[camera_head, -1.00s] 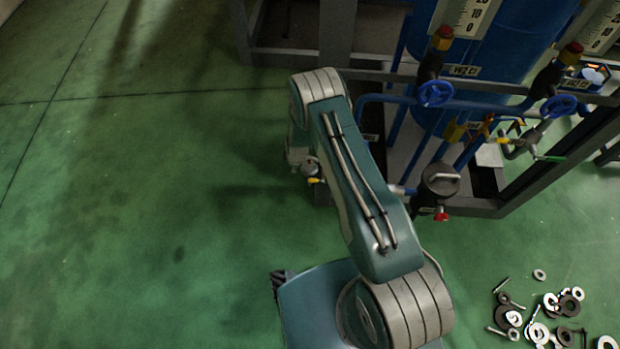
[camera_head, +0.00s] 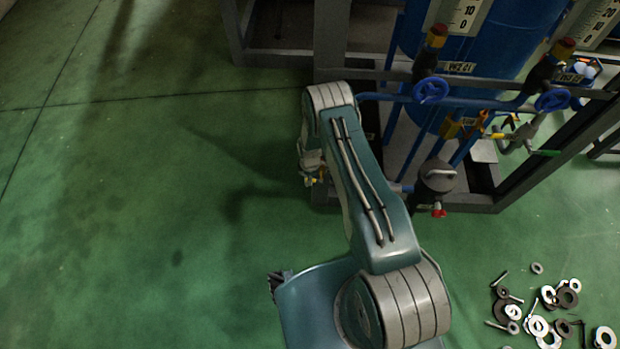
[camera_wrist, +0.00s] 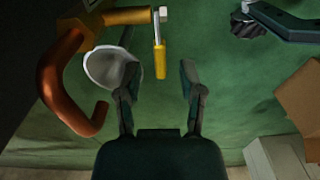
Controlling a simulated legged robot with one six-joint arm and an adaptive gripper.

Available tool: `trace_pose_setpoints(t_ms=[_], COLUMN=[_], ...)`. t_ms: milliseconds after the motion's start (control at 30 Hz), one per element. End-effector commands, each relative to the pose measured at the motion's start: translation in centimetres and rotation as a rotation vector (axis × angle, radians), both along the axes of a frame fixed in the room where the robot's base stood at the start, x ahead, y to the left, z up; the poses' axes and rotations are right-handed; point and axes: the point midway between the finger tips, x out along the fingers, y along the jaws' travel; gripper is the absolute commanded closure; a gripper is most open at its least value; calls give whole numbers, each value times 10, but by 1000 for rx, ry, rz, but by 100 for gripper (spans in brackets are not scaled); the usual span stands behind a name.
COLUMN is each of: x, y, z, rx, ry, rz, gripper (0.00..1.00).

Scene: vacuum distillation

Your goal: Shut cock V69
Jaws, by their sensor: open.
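In the wrist view, a cock with a slim yellow handle (camera_wrist: 160,59) hangs from a nut on a brass-coloured body (camera_wrist: 118,17). The handle points down the picture towards my gripper. My gripper (camera_wrist: 160,84) is open and empty, with one finger on each side of the handle's line. The handle's lower end is near the fingertips, and I see no contact. I cannot read a V69 tag on this cock. In the head view, my arm hides most of the gripper and this cock.
A copper-coloured bent pipe (camera_wrist: 60,85) and a whitish cup-like part (camera_wrist: 110,67) lie close left of my gripper. In the head view, blue handwheels (camera_head: 431,90) and a dark frame stand right of my arm. Washers and bolts (camera_head: 538,325) litter the floor. Green floor at left is clear.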

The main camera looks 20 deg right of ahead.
Motion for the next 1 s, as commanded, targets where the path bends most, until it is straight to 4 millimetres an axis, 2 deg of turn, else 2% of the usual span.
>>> trace_pose_setpoints(t_ms=[133,433,467,500,567,1000], x=[0,0,0,0,0,0], y=[0,0,0,0,0,2], z=[-12,-15,-15,-15,-15,-17], rx=[0,0,0,0,0,-30], ry=[0,-1,-1,0,0,13], rz=[0,0,0,0,0,3], gripper=[50,50,54,72,99,100])
